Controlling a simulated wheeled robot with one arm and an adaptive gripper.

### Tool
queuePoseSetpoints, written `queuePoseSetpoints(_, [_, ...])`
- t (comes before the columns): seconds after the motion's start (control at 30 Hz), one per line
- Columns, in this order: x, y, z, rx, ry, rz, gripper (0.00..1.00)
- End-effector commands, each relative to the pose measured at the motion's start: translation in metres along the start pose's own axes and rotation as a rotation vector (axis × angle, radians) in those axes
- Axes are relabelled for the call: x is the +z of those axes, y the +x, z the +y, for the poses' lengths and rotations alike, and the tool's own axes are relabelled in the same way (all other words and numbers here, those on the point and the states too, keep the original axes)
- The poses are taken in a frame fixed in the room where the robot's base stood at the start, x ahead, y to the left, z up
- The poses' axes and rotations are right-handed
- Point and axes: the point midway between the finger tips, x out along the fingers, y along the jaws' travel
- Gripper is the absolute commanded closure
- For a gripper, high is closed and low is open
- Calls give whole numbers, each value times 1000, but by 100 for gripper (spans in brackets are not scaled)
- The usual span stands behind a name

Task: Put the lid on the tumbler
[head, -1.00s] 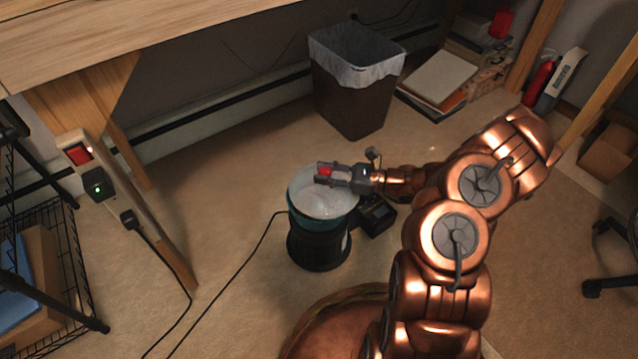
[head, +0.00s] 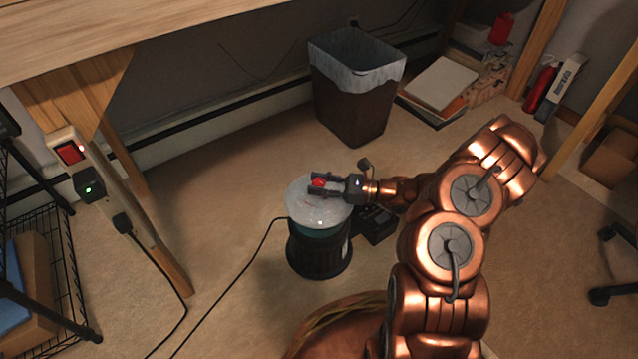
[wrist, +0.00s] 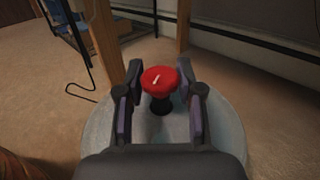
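The tumbler (head: 318,252) is a dark ribbed base with a teal bowl, upright on the floor. The pale translucent lid (head: 302,203) covers the bowl's top and looks about level, though I cannot tell how snugly it sits. Its red knob (head: 318,182) stands up at the middle. In the wrist view, the knob (wrist: 160,80) on its dark stem lies between the fingers of my gripper (wrist: 160,108), with a gap on each side. The lid (wrist: 225,130) spreads below the gripper. In the head view, my gripper (head: 322,188) reaches in from the right.
A small black box (head: 375,222) stands right of the tumbler. A black cord (head: 247,262) runs left from the tumbler over the floor. A lined trash bin (head: 352,105) stands behind. A wooden table leg (head: 155,240) and power strip (head: 100,190) are left.

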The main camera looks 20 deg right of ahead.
Motion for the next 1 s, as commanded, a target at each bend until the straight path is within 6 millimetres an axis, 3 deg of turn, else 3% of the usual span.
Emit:
queuePoseSetpoints(0.2, [0,0,0,0,0,0,40])
queuePoseSetpoints(0.57, [2,0,0,0,-1,0,40])
queuePoseSetpoints(0.77, [5,-27,0,-3,3,0,40])
queuePoseSetpoints(1.0, [5,-74,-1,-4,-1,2,40])
